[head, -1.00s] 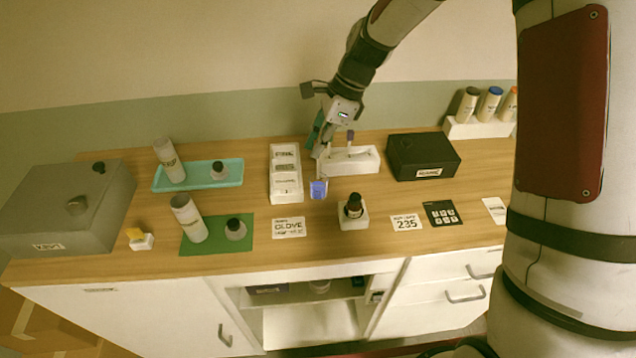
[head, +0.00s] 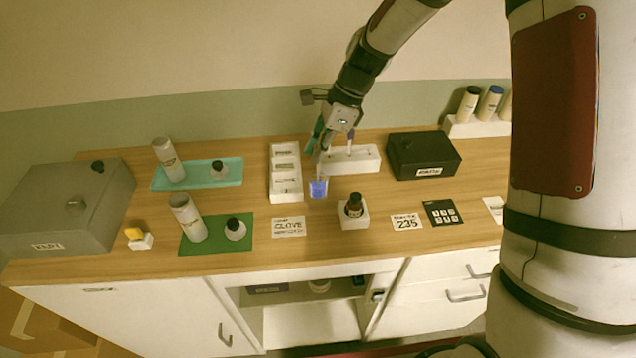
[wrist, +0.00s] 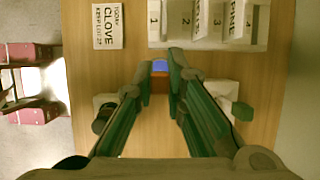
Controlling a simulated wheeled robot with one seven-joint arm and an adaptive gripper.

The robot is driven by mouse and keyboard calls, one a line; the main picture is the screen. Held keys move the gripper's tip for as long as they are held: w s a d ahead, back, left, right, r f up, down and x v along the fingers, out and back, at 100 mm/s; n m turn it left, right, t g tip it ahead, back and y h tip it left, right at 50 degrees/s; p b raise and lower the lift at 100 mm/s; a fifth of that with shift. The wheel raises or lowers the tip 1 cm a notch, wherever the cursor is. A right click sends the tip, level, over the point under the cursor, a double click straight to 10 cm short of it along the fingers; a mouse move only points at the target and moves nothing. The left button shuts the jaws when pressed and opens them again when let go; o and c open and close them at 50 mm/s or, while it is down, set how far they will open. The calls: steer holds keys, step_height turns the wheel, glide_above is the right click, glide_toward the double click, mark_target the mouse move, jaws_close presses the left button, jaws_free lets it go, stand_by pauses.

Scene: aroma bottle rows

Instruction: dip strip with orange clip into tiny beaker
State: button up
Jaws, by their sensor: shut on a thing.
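The tiny beaker (head: 318,189), with blue-violet contents, stands on the wooden counter in front of the white rack. It also shows in the wrist view (wrist: 160,64), just past the fingertips. My gripper (head: 319,152) points down above the beaker. In the wrist view its green fingers (wrist: 160,77) close on a small orange clip (wrist: 160,73). The strip below the clip is thin and mostly hidden. It seems to reach down to the beaker's mouth, but I cannot tell whether its tip is inside.
Right behind the beaker is a white rack (head: 362,164) with a dark-topped piece upright in it. To the left is a white numbered holder (head: 273,176). A dark bottle (head: 353,206) in a white block stands front right. A clove card (head: 289,227) lies front left.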

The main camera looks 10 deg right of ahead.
steer(key=shift+f, duration=0.6)
steer(key=shift+r+p, duration=0.45)
steer(key=shift+r, duration=3.05)
